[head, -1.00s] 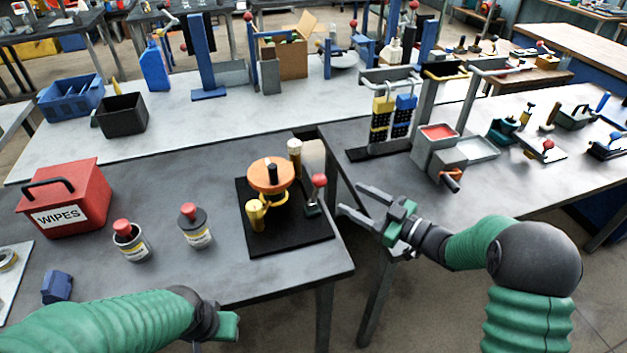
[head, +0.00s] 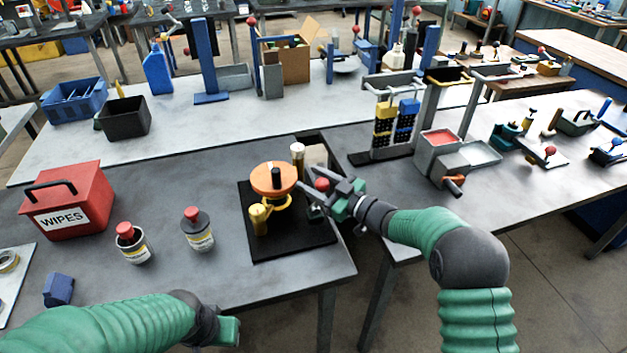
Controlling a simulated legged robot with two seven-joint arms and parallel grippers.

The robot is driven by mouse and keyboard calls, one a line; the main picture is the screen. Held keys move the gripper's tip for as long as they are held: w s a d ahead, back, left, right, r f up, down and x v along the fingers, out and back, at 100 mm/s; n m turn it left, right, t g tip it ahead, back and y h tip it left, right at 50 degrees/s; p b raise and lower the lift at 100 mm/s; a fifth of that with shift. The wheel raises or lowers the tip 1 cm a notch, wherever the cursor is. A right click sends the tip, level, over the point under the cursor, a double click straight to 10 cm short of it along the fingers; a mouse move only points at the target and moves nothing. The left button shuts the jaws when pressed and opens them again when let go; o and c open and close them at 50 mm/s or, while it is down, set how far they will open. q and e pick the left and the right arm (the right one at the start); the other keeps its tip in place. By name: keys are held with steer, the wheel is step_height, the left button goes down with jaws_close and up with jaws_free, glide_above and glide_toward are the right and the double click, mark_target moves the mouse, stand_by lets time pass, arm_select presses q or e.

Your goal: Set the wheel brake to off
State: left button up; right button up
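An orange wheel (head: 273,178) with a dark upright handle stands on a black base plate (head: 290,243) on the near grey table. A brass knob (head: 258,216) and a cream-topped post (head: 297,152) stand beside it. A lever with a red ball knob (head: 322,184) is at the plate's right side; its lower part is mostly hidden by my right gripper. My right gripper (head: 307,178) is open, its two fingers pointing left at the red knob. Whether they touch it I cannot tell. My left gripper (head: 229,330) is low at the front edge; its fingers cannot be made out.
Two red-capped bottles (head: 131,243) (head: 197,230) and a red wipes box (head: 67,203) stand left of the plate. A stand with yellow and blue blocks (head: 388,135) and a grey bin with a red inside (head: 440,150) are at the right. Grey tabletop (head: 175,185) is free behind the bottles.

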jaws_close()
stand_by(1.2)
